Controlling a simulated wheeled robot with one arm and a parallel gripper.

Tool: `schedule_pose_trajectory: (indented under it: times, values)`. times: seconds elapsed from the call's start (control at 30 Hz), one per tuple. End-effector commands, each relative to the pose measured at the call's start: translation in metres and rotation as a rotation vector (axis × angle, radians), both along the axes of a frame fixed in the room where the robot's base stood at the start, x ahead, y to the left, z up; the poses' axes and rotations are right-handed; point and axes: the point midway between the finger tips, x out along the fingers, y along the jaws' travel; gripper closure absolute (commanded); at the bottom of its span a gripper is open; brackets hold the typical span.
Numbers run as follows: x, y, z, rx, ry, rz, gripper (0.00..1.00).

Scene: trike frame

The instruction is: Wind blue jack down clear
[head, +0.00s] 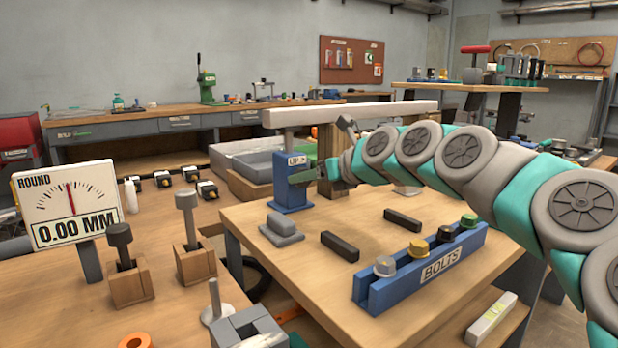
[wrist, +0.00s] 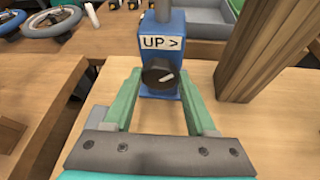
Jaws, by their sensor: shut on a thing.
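The blue jack (head: 291,195) stands upright at the far left edge of the front table, under the long pale beam (head: 345,113). It carries a white label reading UP with an arrow. In the wrist view the blue jack (wrist: 176,20) shows a dark round knob (wrist: 158,74) with a pale pointer mark, and a grey rod rising from its top. My gripper (head: 328,170) reaches the jack from the right. In the wrist view my gripper's green fingers (wrist: 161,82) are shut on the knob, one on each side. I cannot tell whether the rod touches the beam.
A wooden post (wrist: 262,50) stands close to the right of the jack. A blue bolt rack (head: 420,265), dark bars and a grey block (head: 281,230) lie on the front table. A dial board (head: 70,205) reading 0.00 MM stands at the left.

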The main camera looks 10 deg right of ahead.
Motion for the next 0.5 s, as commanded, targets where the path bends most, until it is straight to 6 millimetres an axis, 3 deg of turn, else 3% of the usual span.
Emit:
schedule_pose_trajectory:
  times: [0.03, 0.2, 0.5]
  values:
    - [-0.0001, 0.0001, -0.0001, 0.000, 0.000, 0.000, 0.80]
    - [0.0000, 0.0001, -0.0002, 0.000, 0.000, 0.000, 0.99]
    - [-0.0001, -0.0005, 0.0005, -0.034, -0.012, -0.002, 0.99]
